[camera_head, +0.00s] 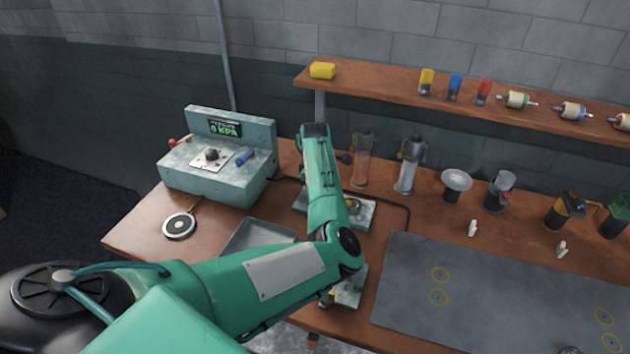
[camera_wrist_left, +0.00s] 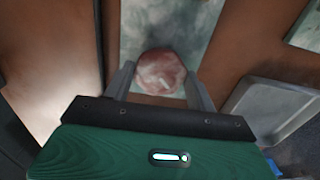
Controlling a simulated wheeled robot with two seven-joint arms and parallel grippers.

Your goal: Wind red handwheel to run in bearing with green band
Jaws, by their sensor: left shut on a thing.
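In the left wrist view the red handwheel (camera_wrist_left: 160,72) sits on a pale, mottled surface, blurred, with a small light mark on its face. My left gripper (camera_wrist_left: 159,84) has a finger on either side of it and is shut on it. In the head view my left arm crosses the bench and hides the handwheel and the fingers. A cream part with a green band (camera_head: 517,100) lies on the shelf; I cannot tell whether it is the task's bearing. Pale fixture plates (camera_head: 362,214) show partly beside and below my arm. My right gripper is not in view.
A grey tray (camera_head: 258,232) lies left of the fixtures, partly behind my arm. A pale machine with a kPa display (camera_head: 225,129) stands at the bench's left. Glass cylinders (camera_head: 407,170) and stands line the back. A grey mat (camera_head: 480,270) covers the right, mostly clear.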

